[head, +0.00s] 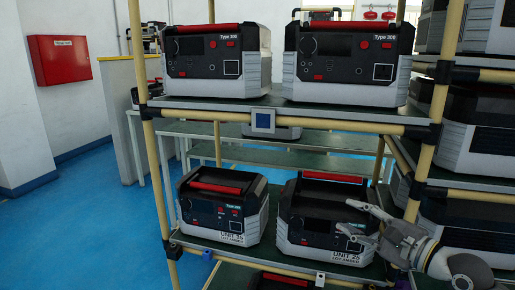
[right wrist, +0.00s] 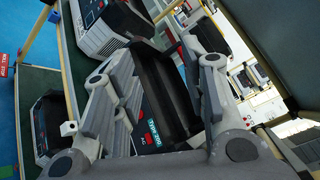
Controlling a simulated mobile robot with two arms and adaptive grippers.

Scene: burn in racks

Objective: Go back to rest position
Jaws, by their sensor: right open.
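My right gripper (head: 346,217) is open at the lower right of the head view. Its fingers are spread in front of the right end of a black and grey power unit (head: 318,205) with a red handle, labelled Unit 25. In the right wrist view, the open fingers of the right gripper (right wrist: 157,72) frame a dark Type 300 unit (right wrist: 158,130). Nothing is held between the fingers. I cannot tell whether a finger touches the unit. My left gripper is in neither view.
Another unit (head: 222,205) stands left on the same lower shelf. Two Type 300 units (head: 215,62) (head: 348,65) stand on the upper shelf (head: 285,112). A yellow rack post (head: 431,110) rises near my right arm, with more units behind. Blue floor (head: 90,225) is open at left.

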